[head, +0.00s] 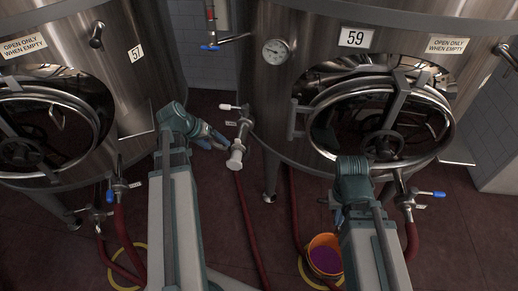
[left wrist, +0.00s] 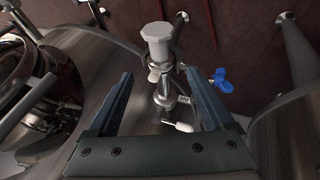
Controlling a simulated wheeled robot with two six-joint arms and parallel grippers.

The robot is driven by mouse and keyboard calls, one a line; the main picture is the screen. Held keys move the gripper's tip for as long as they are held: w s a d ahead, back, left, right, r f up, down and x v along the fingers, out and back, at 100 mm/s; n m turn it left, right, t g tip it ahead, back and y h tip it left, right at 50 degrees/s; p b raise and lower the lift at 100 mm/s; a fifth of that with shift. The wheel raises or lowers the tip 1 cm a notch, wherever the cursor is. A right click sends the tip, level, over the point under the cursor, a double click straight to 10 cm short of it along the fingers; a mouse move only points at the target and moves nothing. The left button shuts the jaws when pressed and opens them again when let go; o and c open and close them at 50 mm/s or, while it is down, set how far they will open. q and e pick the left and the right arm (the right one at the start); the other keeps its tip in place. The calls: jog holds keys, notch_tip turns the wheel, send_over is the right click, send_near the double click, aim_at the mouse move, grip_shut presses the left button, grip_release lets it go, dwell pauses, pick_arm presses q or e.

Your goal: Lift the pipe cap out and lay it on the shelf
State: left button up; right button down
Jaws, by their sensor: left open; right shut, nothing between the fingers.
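The pale grey pipe cap (head: 235,160) sits on the end of the valve outlet (head: 242,132) at the front of tank 59. In the left wrist view the cap (left wrist: 158,42) is many-sided and lies just beyond the fingertips, between their lines. My left gripper (head: 219,142) is open and empty, just left of the outlet; its fingers (left wrist: 158,72) stand either side of the valve without visible contact. My right gripper (head: 338,214) is shut and empty above the bucket, mostly hidden by its wrist. I cannot tell which surface is the shelf; small metal plates (head: 457,160) jut from the tanks.
Tank 59 (head: 262,95) and tank 57 (head: 150,85) have round hatches with handwheels. A white-handled valve lever (head: 229,107) is close to my left gripper. Red hoses (head: 250,225) run down to the floor. An orange bucket (head: 325,256) with purple contents stands below my right arm.

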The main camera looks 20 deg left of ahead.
pick_arm(q)
jog(key=b, duration=0.7)
send_near(234, 155)
jog(key=x, duration=0.4)
jog(key=shift+w+a+f, duration=0.15)
jog(key=shift+f, duration=0.15)
jog(key=shift+w+f, duration=0.25)
jog(key=shift+w, duration=0.05)
jog(key=b+x, duration=0.5)
jog(key=shift+s+d+f, duration=0.1)
jog(key=shift+d+f, duration=0.1)
jog(key=shift+r, duration=0.1)
grip_shut()
